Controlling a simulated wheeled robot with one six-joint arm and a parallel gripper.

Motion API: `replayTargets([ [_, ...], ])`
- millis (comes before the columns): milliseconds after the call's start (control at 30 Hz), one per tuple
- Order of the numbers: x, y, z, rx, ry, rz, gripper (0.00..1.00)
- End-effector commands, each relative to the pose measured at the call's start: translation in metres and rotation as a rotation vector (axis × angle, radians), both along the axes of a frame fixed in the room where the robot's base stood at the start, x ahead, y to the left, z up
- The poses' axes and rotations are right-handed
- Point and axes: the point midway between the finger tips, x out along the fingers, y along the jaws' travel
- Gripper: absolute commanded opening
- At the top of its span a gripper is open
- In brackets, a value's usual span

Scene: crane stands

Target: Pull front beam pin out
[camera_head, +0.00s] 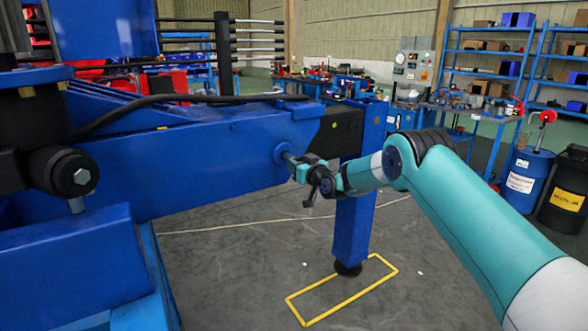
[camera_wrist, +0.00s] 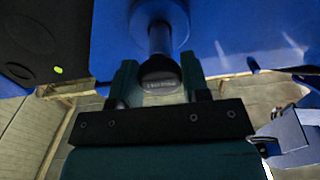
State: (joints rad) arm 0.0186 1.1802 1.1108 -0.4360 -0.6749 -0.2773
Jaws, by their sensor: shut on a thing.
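The front beam pin (camera_head: 289,158) sticks out of a round boss on the side of the blue beam (camera_head: 220,150). In the wrist view the pin (camera_wrist: 160,42) is a grey rod with a dark, lettered round end, and its far part enters the blue boss (camera_wrist: 158,12). My gripper (camera_head: 297,169) is at the pin's outer end. In the wrist view my gripper (camera_wrist: 158,80) has one finger on each side of the pin's end and is shut on it. How deep the pin sits inside the beam is hidden.
A blue upright leg (camera_head: 352,215) stands behind my wrist, its foot inside a yellow floor outline (camera_head: 342,290). A black cable (camera_head: 190,98) runs along the beam top. Shelves (camera_head: 490,60) and drums (camera_head: 527,182) stand far right. Open floor lies below the beam.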

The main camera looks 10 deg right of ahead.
Motion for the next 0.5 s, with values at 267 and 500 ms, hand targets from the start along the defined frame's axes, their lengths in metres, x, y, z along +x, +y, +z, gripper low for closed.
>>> replayTargets([
  [267, 0.001, 0.004, -0.003, -0.007, 0.004, -0.006, 0.67],
  [500, 0.001, 0.009, -0.002, -0.006, 0.002, 0.0, 0.68],
])
